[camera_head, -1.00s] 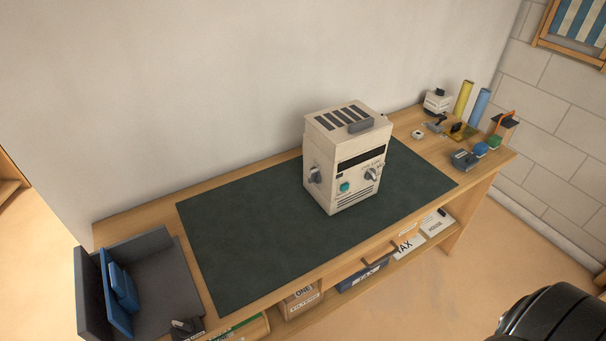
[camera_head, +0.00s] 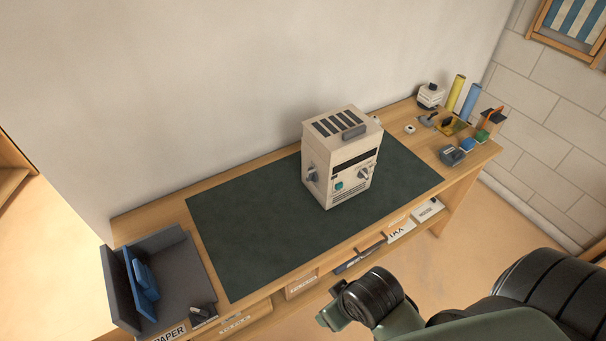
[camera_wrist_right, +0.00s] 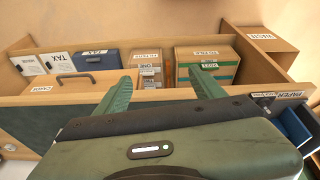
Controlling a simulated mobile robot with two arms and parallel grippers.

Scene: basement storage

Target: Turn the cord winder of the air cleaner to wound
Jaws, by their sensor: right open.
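The air cleaner (camera_head: 343,155) is a cream box standing upright on the dark green mat (camera_head: 240,235) on the workbench. A grey knob (camera_head: 313,174) sticks out of its left side, and another grey knob (camera_head: 363,174) with a light mark sits on its front. A teal button (camera_head: 338,185) is low on the front. I cannot tell which knob is the cord winder. My right arm shows at the lower right of the head view, well apart from the cleaner. My right gripper (camera_wrist_right: 160,85) is open and empty in the wrist view, facing the bench's shelf. My left gripper is not in view.
A grey bin (camera_head: 170,275) with blue items stands at the bench's left end. Small tools, a yellow roll (camera_head: 456,92) and a blue roll (camera_head: 469,100) crowd the right end. Labelled boxes (camera_wrist_right: 207,68) fill the shelf below. The mat around the cleaner is clear.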

